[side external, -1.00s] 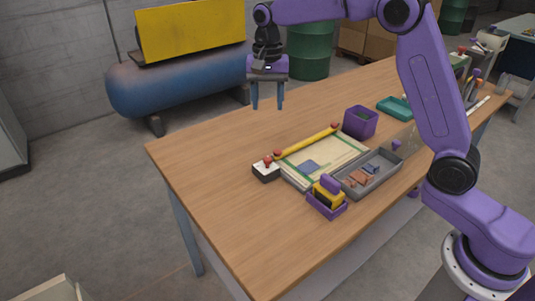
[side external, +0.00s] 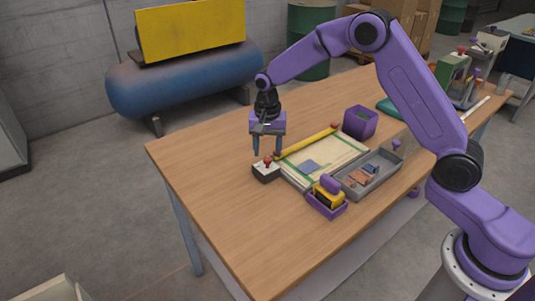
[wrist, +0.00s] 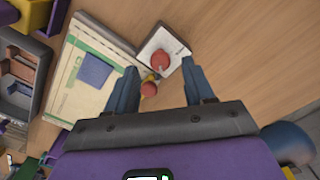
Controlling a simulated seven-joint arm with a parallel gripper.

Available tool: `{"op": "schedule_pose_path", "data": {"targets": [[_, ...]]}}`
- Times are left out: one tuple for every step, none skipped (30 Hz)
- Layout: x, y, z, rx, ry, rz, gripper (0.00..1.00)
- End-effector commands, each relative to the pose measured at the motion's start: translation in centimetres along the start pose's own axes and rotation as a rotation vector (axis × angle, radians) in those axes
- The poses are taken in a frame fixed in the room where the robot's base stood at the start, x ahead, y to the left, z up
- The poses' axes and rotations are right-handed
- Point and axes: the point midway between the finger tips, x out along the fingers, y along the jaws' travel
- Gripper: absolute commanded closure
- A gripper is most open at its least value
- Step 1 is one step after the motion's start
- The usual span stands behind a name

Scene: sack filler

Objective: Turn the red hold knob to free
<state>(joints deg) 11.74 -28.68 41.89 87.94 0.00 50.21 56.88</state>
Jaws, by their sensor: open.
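The red hold knob (side external: 267,161) sits on top of a small white box (side external: 266,172) with a dark base, beside the near-left corner of the framed board. In the wrist view the red knob (wrist: 160,60) shows on the white box (wrist: 155,45), ahead of and between my fingers. My gripper (side external: 267,153) is open and empty, pointing down just above and behind the knob, with its fingers apart. In the wrist view my gripper (wrist: 162,92) has both blue fingers spread. The lettering on the box is too small to read.
A yellow bar (side external: 308,142) with red ends lies along the board (side external: 330,155), close to the knob box. A grey tray (side external: 370,175), a purple holder with a yellow item (side external: 328,195) and a purple bin (side external: 360,121) stand to the right. The table's left part is clear.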

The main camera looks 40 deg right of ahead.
Motion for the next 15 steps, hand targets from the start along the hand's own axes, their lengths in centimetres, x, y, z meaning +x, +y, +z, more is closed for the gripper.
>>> {"op": "schedule_pose_path", "data": {"targets": [[0.7, 0.0, 0.0, 0.000, -0.001, 0.002, 0.47], [1.1, 0.0, 0.0, 0.000, -0.002, 0.002, 0.47], [1.4, 0.0, 0.0, 0.000, -0.001, 0.001, 0.47], [1.6, 0.0, 0.0, 0.000, 0.000, 0.000, 0.47], [1.9, 0.0, 0.0, 0.000, 0.000, 0.000, 0.47], [2.1, 0.0, 0.0, 0.000, 0.000, 0.001, 0.47], [2.2, 0.0, 0.0, 0.000, 0.000, 0.001, 0.47], [2.3, 0.0, 0.0, 0.000, 0.000, 0.000, 0.47], [2.4, 0.0, 0.0, 0.000, 0.000, 0.000, 0.47], [2.4, 0.0, 0.0, 0.001, 0.000, -0.001, 0.47], [2.5, 0.0, 0.0, 0.000, 0.001, -0.001, 0.47], [2.5, 0.0, 0.0, 0.001, 0.001, -0.001, 0.47], [2.5, 0.0, 0.0, 0.000, 0.001, -0.001, 0.47], [2.5, 0.0, 0.0, 0.001, 0.001, -0.001, 0.47], [2.5, 0.0, 0.0, 0.000, 0.001, -0.001, 0.47]]}}
